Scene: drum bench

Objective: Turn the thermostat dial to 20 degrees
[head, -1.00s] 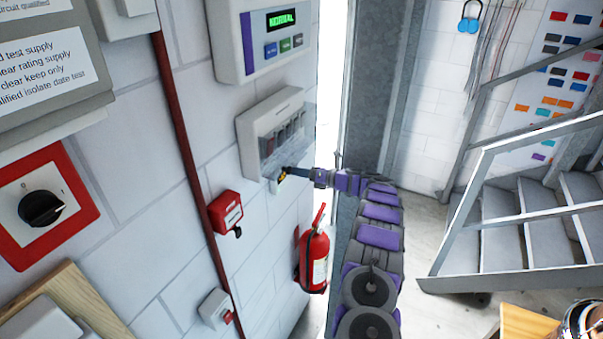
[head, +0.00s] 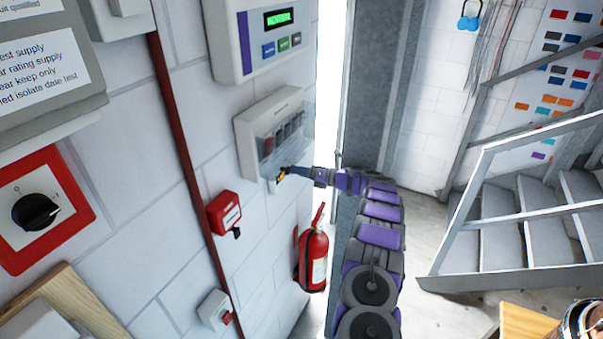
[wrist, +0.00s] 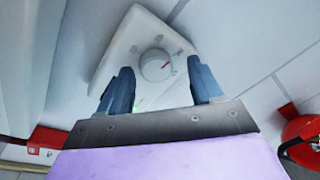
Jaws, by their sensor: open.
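The thermostat (wrist: 130,48) is a white, roughly square box on the wall, seen tilted in the wrist view. I cannot tell whether either finger touches the thermostat. In the head view my gripper (head: 283,172) is at the wall below the clear-covered box and hides most of the thermostat.
The clear-covered box (head: 245,140) is just above my gripper. A panel with a green display (head: 222,45) hangs higher. A red call box (head: 224,212) is lower left and a fire extinguisher (head: 313,258) lower right. A red-framed rotary switch (head: 37,212) is far left.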

